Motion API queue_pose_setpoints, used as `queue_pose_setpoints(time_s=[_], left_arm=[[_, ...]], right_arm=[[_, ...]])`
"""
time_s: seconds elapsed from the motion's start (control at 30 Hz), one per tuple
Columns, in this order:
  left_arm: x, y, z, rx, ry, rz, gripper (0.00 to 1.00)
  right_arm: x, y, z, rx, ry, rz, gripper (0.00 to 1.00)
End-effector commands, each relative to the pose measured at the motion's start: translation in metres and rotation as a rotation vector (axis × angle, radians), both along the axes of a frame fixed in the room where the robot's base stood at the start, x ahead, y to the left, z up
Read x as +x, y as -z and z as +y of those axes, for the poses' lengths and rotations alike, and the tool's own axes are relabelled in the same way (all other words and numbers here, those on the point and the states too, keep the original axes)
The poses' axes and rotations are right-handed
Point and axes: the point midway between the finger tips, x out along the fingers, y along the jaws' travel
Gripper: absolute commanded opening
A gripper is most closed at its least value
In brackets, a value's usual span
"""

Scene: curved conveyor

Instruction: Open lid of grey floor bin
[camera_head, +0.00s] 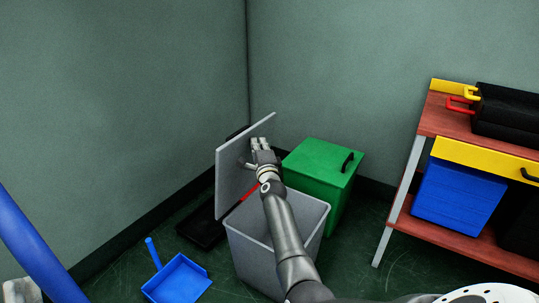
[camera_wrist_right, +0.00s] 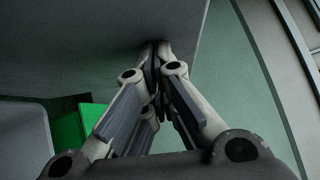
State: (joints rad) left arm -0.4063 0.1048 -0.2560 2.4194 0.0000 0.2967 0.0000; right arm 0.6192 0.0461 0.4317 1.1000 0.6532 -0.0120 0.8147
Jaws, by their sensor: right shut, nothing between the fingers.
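The grey floor bin (camera_head: 245,262) stands in the corner with its top open and its inside partly showing. Its grey lid (camera_head: 232,180) is raised, standing steeply tilted along the bin's left side. My right arm reaches over the bin. My right gripper (camera_head: 260,143) is shut and empty in front of the raised lid, near its upper part. In the right wrist view the closed fingertips (camera_wrist_right: 157,48) are at or very close to the grey lid panel (camera_wrist_right: 85,35); I cannot tell if they touch. My left gripper does not show.
A closed green bin (camera_head: 318,170) stands just right of the grey bin. A blue dustpan (camera_head: 178,281) and a black tray (camera_head: 203,228) lie on the floor at left. A workbench (camera_head: 415,150) with a blue crate (camera_head: 457,195) stands at right. Walls close off the back.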

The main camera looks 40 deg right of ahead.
Motion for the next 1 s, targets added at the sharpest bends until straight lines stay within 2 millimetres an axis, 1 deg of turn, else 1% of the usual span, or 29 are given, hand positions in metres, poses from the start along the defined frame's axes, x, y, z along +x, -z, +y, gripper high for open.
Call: queue_pose_setpoints(time_s=[0.17, 0.5, 0.63, 0.8, 1.0], left_arm=[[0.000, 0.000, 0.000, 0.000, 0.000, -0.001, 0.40], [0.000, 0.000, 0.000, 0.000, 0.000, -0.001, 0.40], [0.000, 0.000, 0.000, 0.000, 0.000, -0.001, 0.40], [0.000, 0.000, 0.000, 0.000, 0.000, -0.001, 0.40], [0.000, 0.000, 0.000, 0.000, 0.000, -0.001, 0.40]], right_arm=[[-0.009, 0.002, 0.005, 0.002, -0.001, -0.001, 0.00], [-0.047, 0.006, 0.020, 0.001, 0.001, 0.001, 0.00], [-0.059, 0.008, 0.025, 0.001, 0.001, 0.001, 0.00], [-0.067, 0.009, 0.027, 0.000, 0.002, 0.001, 0.00], [-0.069, 0.009, 0.028, 0.000, 0.001, 0.001, 0.00]])
